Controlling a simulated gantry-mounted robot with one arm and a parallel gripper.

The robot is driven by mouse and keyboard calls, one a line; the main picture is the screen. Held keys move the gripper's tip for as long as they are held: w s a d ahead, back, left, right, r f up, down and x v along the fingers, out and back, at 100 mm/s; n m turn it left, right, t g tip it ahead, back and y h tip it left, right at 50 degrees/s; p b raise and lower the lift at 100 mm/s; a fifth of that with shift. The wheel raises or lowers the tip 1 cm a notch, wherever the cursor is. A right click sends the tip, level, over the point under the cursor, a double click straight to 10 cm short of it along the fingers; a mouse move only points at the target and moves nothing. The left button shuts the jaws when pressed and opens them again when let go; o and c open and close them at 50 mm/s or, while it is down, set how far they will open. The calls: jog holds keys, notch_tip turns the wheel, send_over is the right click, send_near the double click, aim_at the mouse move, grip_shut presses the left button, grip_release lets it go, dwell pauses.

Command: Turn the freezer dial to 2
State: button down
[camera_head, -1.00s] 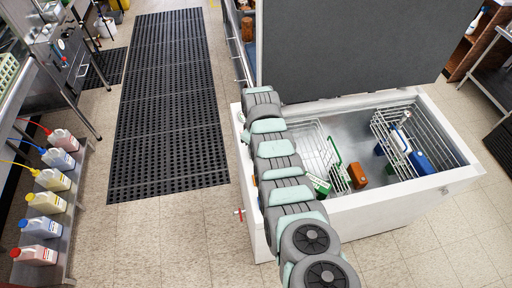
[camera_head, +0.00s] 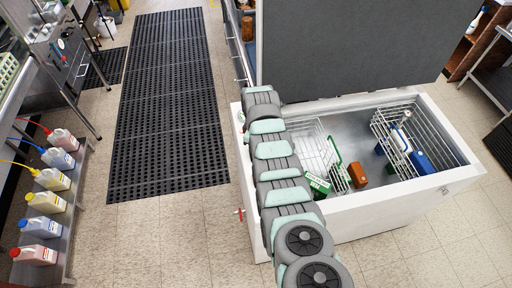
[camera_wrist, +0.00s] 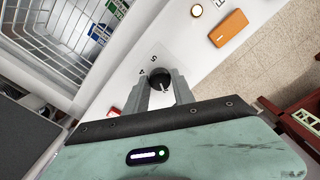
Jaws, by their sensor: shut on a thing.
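The freezer dial (camera_wrist: 159,77) is a small round black knob with a light pointer mark on its lower side in the wrist view. It sits on a pale plate printed with digits; a 5 and a 4 are readable at its upper left, and the others are hidden or too small. My gripper (camera_wrist: 162,84) is shut on the dial, one grey finger on each side. The white chest freezer (camera_head: 400,210) stands open at the right of the head view. There, my arm hides the dial and gripper.
A wire basket (camera_wrist: 55,35) lies inside the freezer. A dark red stand (camera_wrist: 297,125) is at the right. The black floor mat (camera_head: 165,100) is clear.

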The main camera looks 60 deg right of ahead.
jog(key=c, duration=1.1)
grip_release()
jog(key=shift+o, duration=0.2)
notch_tip(320, 180, up, 11)
jog(key=shift+b, duration=0.35)
jog(key=shift+f, duration=0.1)
